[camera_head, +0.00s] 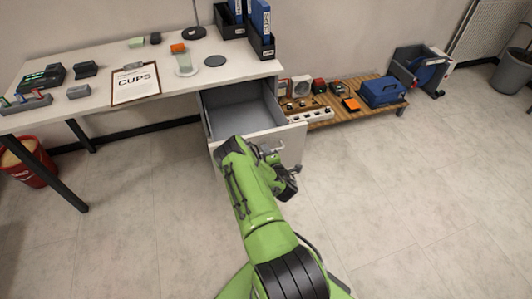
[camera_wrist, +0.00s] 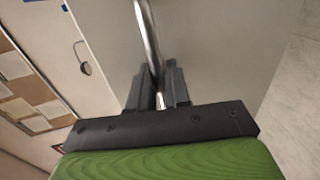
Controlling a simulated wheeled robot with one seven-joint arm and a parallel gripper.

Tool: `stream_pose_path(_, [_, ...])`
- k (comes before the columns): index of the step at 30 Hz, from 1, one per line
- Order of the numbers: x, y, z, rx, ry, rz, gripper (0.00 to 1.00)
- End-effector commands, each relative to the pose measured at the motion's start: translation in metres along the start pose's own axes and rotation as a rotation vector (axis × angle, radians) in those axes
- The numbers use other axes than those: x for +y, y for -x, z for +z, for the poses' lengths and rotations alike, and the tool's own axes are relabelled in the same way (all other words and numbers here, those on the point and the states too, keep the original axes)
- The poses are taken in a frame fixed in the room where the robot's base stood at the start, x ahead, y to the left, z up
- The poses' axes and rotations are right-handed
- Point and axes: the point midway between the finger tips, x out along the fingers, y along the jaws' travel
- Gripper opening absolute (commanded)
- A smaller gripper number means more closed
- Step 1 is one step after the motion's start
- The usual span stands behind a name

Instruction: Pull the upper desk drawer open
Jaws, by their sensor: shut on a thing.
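The upper desk drawer (camera_head: 238,112) is pulled out from the white desk (camera_head: 108,92), and its empty grey inside shows in the head view. My gripper (camera_head: 280,165) is at the front of the drawer. In the wrist view my gripper (camera_wrist: 160,85) has its dark fingers shut on the metal bar handle (camera_wrist: 148,38), against the pale drawer front (camera_wrist: 205,45). In the head view my arm hides part of the drawer front and the handle is hard to make out.
A clipboard (camera_head: 136,83) marked CUPS, blue binders (camera_head: 260,20) and small items are on the desk. A low wooden shelf (camera_head: 357,107) with a blue toolbox (camera_head: 381,91) is to the right. A red bin (camera_head: 30,165) stands at left. The floor in front is clear.

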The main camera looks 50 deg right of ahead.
Motion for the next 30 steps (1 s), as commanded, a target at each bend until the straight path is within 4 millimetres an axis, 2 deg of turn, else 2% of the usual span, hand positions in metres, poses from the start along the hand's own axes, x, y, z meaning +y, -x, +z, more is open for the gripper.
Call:
stream_pose_path(1, [0.000,0.000,0.000,0.001,0.000,0.001,0.00])
stream_pose_path(2, [0.000,0.000,0.000,0.001,0.000,0.001,0.22])
stream_pose_path(4, [0.000,0.000,0.000,0.001,0.000,0.000,0.33])
stream_pose_path(14, [0.000,0.004,0.001,-0.002,0.000,-0.001,0.33])
stream_pose_path(17, [0.001,0.021,0.002,-0.005,-0.001,-0.004,0.33])
stream_pose_path(26, [0.002,0.107,0.001,-0.005,-0.003,-0.007,0.33])
stream_pose_path(30, [0.007,0.117,0.000,0.002,0.001,-0.002,0.33])
